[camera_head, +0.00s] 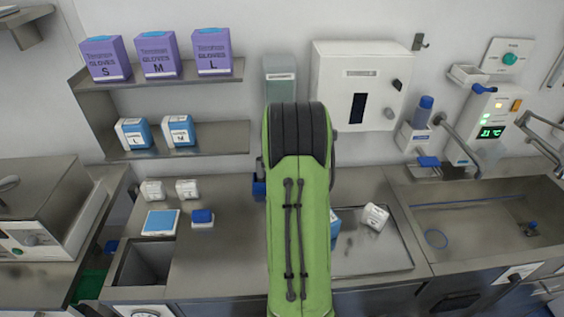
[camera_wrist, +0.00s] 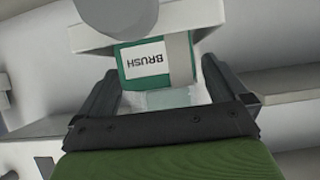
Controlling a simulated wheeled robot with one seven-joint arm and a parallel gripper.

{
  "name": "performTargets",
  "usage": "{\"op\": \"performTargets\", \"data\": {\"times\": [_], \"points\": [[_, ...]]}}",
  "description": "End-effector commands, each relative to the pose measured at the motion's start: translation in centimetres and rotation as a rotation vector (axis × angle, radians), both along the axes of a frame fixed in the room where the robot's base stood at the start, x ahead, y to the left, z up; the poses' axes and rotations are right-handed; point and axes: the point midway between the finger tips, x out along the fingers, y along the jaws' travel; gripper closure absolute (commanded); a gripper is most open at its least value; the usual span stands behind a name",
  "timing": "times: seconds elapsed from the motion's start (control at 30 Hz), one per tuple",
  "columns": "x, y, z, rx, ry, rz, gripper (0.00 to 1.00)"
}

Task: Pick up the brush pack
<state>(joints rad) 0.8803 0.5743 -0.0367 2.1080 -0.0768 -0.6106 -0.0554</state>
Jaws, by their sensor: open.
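The brush pack (camera_wrist: 146,62) shows in the wrist view as a green and pale block with a white label reading BRUSH, upside down in the picture. A gap shows beside the left finger; whether the right finger touches the pack I cannot tell. In the head view my green arm hides the gripper and the pack.
A grey-green wall dispenser (camera_head: 280,76) stands behind my arm, left of a white wall box (camera_head: 358,86). Shelves with purple glove boxes (camera_head: 156,54) are at left. The counter (camera_head: 222,262) holds small packs; a sink (camera_head: 490,218) is at right.

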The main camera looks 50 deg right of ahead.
Motion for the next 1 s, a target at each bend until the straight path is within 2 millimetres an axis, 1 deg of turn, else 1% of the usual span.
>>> {"op": "performTargets", "data": {"times": [0.07,0.1,0.43,0.47,0.63,0.73,0.77,1.0], "points": [[0.0,0.0,0.0,0.0,0.0,0.0,0.0],[0.0,0.0,0.0,0.0,0.0,0.0,0.03],[0.0,0.1,0.0,0.001,0.001,0.0,0.54],[0.0,0.1,0.0,0.001,0.001,0.0,0.55],[0.0,0.1,0.0,0.001,0.001,0.0,0.56],[0.0,0.0,0.9,-0.003,-0.001,0.0,0.56],[0.0,0.0,1.5,-0.004,-0.003,0.0,0.56],[0.0,0.0,7.5,-0.006,-0.004,0.001,0.56]]}}
